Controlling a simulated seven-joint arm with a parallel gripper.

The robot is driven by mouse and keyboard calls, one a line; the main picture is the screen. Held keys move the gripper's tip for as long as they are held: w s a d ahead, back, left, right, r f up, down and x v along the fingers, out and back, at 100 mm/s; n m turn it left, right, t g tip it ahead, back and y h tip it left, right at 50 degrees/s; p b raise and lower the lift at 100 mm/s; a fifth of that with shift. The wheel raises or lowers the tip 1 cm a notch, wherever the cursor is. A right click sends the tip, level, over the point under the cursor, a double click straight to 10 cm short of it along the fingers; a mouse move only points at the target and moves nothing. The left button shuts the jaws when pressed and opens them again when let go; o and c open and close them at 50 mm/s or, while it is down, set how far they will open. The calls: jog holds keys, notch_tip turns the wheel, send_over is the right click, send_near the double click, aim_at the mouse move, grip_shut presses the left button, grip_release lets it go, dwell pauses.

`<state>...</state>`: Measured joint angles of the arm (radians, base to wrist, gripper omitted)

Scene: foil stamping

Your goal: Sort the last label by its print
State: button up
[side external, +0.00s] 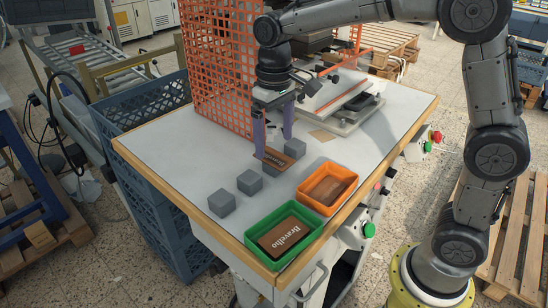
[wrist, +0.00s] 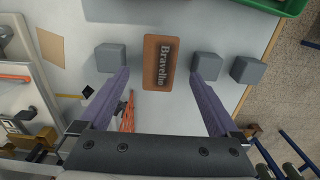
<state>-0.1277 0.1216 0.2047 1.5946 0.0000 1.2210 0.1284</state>
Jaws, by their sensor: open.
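A brown label (side external: 273,159) lies flat on the work table between two grey blocks. In the wrist view this label (wrist: 150,62) reads "Bravelho" in pale letters on a dark, smudged-looking patch. My gripper (side external: 274,147) is open above it, one purple finger on each side and none visibly touching; the wrist view also shows the gripper (wrist: 160,75) empty. A green tray (side external: 251,237) at the front holds a brown label (side external: 268,243) with clear pale "Bravelho" lettering. An orange tray (side external: 350,179) beside it holds a brown label (side external: 325,190) whose print I cannot read.
Grey blocks (side external: 249,182) (side external: 222,202) (side external: 295,148) stand in a row near the label. An orange mesh guard (side external: 215,75) rises behind my gripper. A stamping fixture (side external: 345,108) stands at the back right, with a tan card (side external: 322,136) nearby. The table's left side is clear.

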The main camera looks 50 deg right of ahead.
aim_at(274, 158)
jog(key=shift+w+f, duration=0.1)
jog(key=shift+f, duration=1.4)
jog(key=c, duration=1.4)
jog(key=shift+r, duration=0.1)
